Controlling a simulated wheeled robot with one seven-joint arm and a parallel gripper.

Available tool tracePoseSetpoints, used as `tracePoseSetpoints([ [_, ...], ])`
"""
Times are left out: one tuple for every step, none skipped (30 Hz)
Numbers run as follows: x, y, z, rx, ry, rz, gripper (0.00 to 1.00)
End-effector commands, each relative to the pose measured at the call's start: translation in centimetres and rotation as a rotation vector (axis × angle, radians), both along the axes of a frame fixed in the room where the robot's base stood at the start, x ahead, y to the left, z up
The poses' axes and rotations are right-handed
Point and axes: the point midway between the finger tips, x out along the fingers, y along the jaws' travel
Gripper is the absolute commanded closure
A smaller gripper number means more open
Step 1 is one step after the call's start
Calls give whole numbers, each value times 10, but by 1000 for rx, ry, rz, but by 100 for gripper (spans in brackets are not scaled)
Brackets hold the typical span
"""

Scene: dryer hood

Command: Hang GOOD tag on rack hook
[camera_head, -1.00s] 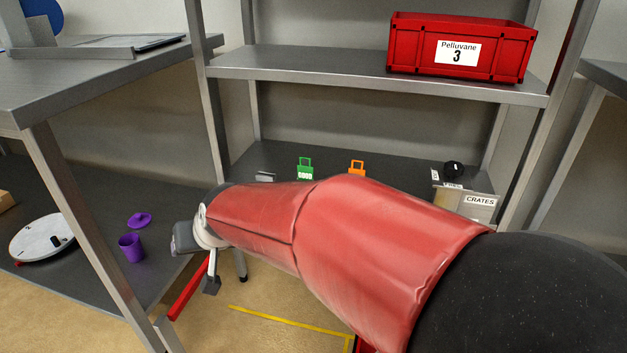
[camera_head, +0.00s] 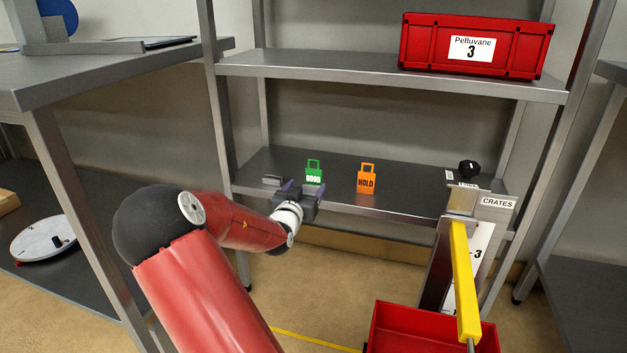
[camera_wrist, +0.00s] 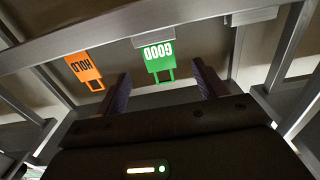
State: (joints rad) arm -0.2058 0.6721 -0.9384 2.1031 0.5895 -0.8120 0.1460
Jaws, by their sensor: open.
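The green GOOD tag (camera_head: 314,172) stands upright on the lower shelf of the metal rack (camera_head: 400,206), its handle loop up. My gripper (camera_head: 303,188) is open and empty at that shelf's front edge, just in front of the GOOD tag. In the wrist view the scene is upside down, and the GOOD tag (camera_wrist: 158,58) shows between the two spread fingers of my gripper (camera_wrist: 160,76), apart from both. The orange HOLD tag (camera_head: 366,179) stands to the right of the GOOD tag. I cannot make out a rack hook.
A grey block (camera_head: 272,180) lies left of the GOOD tag. At the right are a CRATES sign (camera_head: 497,202), a yellow bar (camera_head: 464,285) and a red crate (camera_head: 425,330). A red Pelluvane bin (camera_head: 476,45) sits on the upper shelf. A table (camera_head: 120,75) stands at the left.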

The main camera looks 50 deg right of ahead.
Motion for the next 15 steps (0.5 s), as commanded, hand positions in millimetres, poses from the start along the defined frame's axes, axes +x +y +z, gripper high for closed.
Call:
tracePoseSetpoints([
  [2, -6, -1, 1, 0, -1, 29],
  [4, -9, -1, 1, 0, -1, 29],
  [6, -13, -1, 1, 0, -1, 29],
  [7, -16, -1, 1, 0, -1, 29],
  [9, -20, -1, 1, 2, 0, 29],
  [11, -26, -2, 1, 2, -1, 29],
  [13, -31, -2, 0, 1, -1, 29],
  [15, -35, -2, 1, 2, -1, 29],
  [18, -40, -2, 2, 1, -1, 29],
  [20, -44, -1, 3, 1, 0, 29],
  [22, -47, -1, 1, 2, 1, 29],
  [24, -50, -2, 2, 2, 1, 29],
  [25, -52, -2, 3, 3, 0, 29],
  [26, -53, -2, 4, 2, 1, 29],
  [26, -54, -1, 4, 2, 2, 29],
])
